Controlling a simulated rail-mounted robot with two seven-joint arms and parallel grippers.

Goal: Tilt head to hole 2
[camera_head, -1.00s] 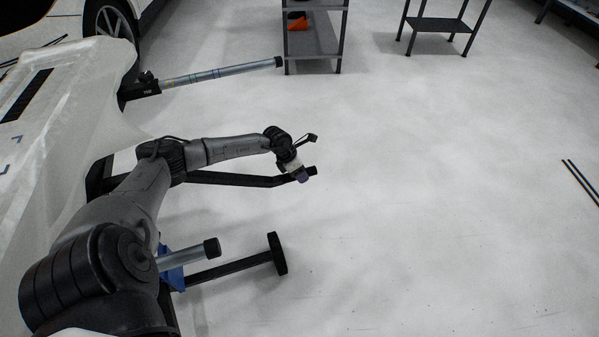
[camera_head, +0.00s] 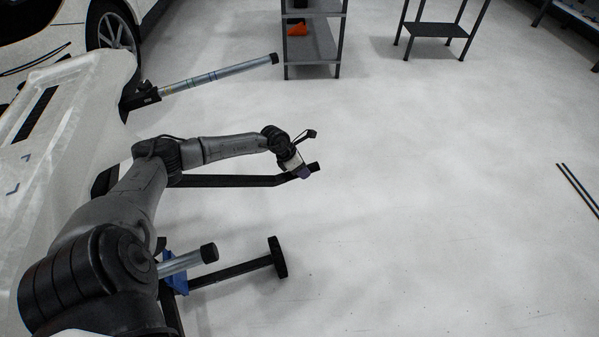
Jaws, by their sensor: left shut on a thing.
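A large white panel (camera_head: 75,92) lies along the left side on a stand. The stand has a long silver tube with a black end (camera_head: 215,74) at the top, a shorter silver tube (camera_head: 185,262) lower down and a black bar (camera_head: 225,181) between them. My left gripper (camera_head: 302,172) is at the free right end of this bar and looks closed around it; its fingers are small and partly hidden. The stand's head and its holes are hidden behind my left arm and the panel. My right gripper is not in view.
A black foot (camera_head: 278,257) of the stand rests on the floor. A white car's wheel (camera_head: 114,34) is at the upper left. A grey shelf (camera_head: 313,42) and a black table (camera_head: 436,30) stand at the back. Thin black strips (camera_head: 578,190) lie at right. The middle floor is clear.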

